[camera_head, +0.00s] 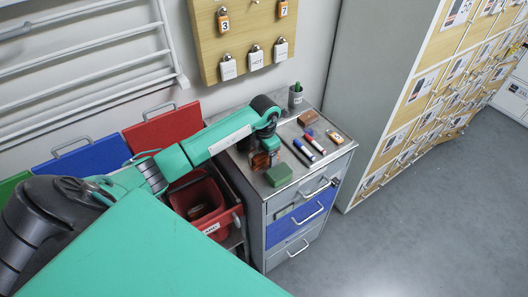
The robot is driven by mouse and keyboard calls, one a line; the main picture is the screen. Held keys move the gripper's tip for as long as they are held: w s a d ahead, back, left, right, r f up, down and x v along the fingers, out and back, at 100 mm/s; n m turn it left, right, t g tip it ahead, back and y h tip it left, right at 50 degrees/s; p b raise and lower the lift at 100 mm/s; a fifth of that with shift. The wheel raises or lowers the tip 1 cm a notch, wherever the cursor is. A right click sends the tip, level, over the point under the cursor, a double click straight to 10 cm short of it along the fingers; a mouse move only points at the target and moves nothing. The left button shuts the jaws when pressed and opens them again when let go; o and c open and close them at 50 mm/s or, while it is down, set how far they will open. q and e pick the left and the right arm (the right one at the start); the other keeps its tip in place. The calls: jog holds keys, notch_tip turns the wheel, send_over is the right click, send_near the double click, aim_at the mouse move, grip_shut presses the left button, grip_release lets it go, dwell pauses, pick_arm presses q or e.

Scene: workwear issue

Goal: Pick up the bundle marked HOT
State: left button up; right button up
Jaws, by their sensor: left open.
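A white tag lettered HOT (256,60) hangs from a hook in the middle of the lower row on the wooden wall board (237,25). A white tag hangs on either side of it, one on the left (228,69) and one on the right (281,51); their lettering is too small to read. My left gripper (263,161) is low over the left part of the grey cabinet top (315,160), below and apart from the board. It is open, and its fingers are partly hidden by the wrist. My right gripper is not in view.
On the cabinet top are a green block (279,175), a brown block (307,118), several markers (304,150), an orange tag (335,137) and a cup (296,98). A red bin (190,200) stands left. A tall cabinet (382,90) stands right. The floor at right is clear.

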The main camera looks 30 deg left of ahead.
pick_arm(q)
jog(key=c, duration=1.2)
jog(key=shift+o, duration=0.2)
